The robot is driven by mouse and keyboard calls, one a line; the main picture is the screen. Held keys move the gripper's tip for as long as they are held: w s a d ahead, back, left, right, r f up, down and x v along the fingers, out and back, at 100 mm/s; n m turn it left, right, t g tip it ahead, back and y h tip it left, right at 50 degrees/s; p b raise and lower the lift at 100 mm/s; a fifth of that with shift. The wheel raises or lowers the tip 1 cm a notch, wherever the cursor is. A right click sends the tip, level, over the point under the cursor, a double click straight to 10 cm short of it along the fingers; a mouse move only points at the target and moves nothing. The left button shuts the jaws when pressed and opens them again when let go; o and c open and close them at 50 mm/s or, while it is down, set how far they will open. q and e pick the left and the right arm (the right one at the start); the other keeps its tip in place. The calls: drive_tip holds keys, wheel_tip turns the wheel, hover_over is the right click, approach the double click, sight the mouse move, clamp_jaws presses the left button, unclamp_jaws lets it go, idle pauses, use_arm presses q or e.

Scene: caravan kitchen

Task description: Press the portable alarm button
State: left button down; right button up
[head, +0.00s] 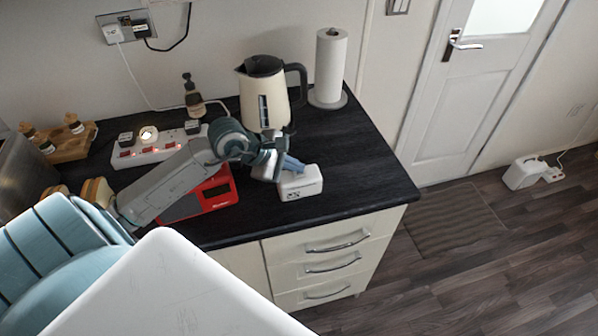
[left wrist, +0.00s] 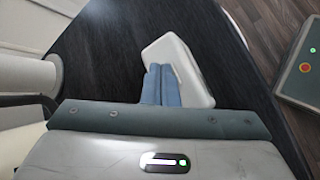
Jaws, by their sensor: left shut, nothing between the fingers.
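A small white box (head: 301,184) with dark markings on its front stands on the dark worktop, near its front edge. It looks like the portable alarm, but I see no clear button on it. My left gripper (head: 293,164) is shut and empty, its blue fingertips at the top of the box. In the left wrist view the closed fingertips (left wrist: 161,72) overlap the white box (left wrist: 185,58) and hide part of its top. I cannot tell whether they touch it. My right gripper is not in view.
A red device (head: 215,193) lies below my left forearm. A kettle (head: 263,95), a paper towel roll (head: 328,68), a soap bottle (head: 193,98) and a white power strip (head: 155,147) stand behind. The worktop (head: 365,165) right of the white box is clear.

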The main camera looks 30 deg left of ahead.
sight(294, 174)
use_arm(q)
drive_tip(key=shift+r, duration=0.55)
wheel_tip(294, 174, up, 6)
drive_tip(key=shift+p, duration=0.8)
drive_tip(key=shift+f, duration=0.1)
idle(0.5)
